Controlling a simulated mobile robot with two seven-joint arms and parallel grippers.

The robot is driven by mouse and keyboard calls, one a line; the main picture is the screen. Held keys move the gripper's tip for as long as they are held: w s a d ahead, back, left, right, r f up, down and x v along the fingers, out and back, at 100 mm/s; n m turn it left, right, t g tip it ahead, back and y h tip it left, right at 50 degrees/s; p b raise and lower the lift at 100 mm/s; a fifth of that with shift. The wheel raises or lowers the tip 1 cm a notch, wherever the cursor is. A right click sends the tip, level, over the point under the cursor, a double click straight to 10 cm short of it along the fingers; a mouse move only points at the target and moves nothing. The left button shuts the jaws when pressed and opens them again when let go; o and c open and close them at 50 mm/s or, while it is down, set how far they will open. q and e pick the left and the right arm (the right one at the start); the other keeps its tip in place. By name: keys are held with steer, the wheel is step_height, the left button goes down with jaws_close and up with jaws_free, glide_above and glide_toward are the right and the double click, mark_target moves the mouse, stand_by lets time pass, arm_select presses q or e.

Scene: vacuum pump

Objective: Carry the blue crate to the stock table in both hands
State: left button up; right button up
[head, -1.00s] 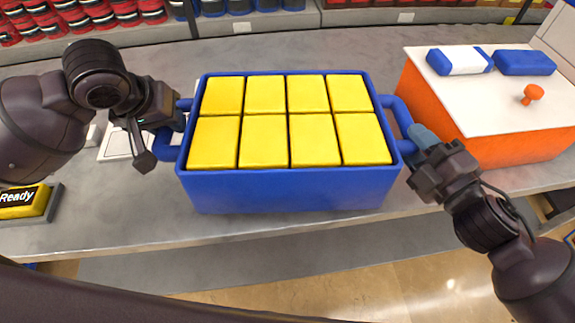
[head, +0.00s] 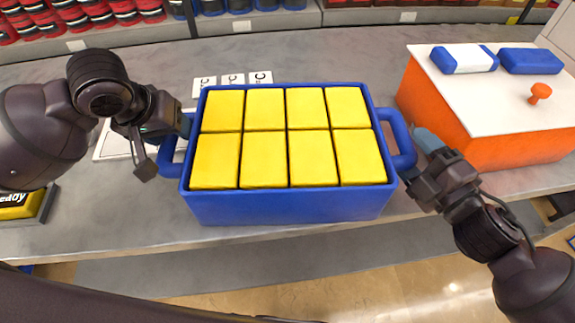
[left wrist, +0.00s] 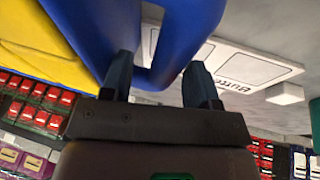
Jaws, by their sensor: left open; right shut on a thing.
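The blue crate (head: 290,207) is in the middle of the head view, filled with several yellow blocks (head: 264,158). It is above or on the grey table near its front edge; I cannot tell whether it touches. My left gripper (head: 180,128) is open at the crate's left handle (head: 172,158). In the left wrist view its two fingers (left wrist: 160,82) stand apart, with the blue handle (left wrist: 183,35) between them. My right gripper (head: 428,145) is shut on the crate's right handle (head: 402,142); the contact itself is partly hidden.
An orange box with a white top (head: 440,105) stands close to the right, with blue items and an orange knob on it. White cards (head: 232,80) lie behind the crate. A yellow sign (head: 18,205) is at the left. Shelves of red goods (head: 80,20) line the back.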

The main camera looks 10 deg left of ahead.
arm_select(q)
steer(key=o, duration=0.8)
steer(key=shift+a, duration=0.1)
arm_select(e)
steer(key=shift+a+r, duration=0.15)
steer(key=shift+r, duration=0.05)
arm_select(q)
steer(key=shift+r, duration=0.1)
steer(key=shift+r, duration=0.15)
steer(key=v, duration=1.1)
steer(key=shift+r, duration=0.25)
steer(key=shift+s, duration=0.15)
arm_select(e)
steer(key=o, duration=0.5)
steer(key=shift+f, duration=0.1)
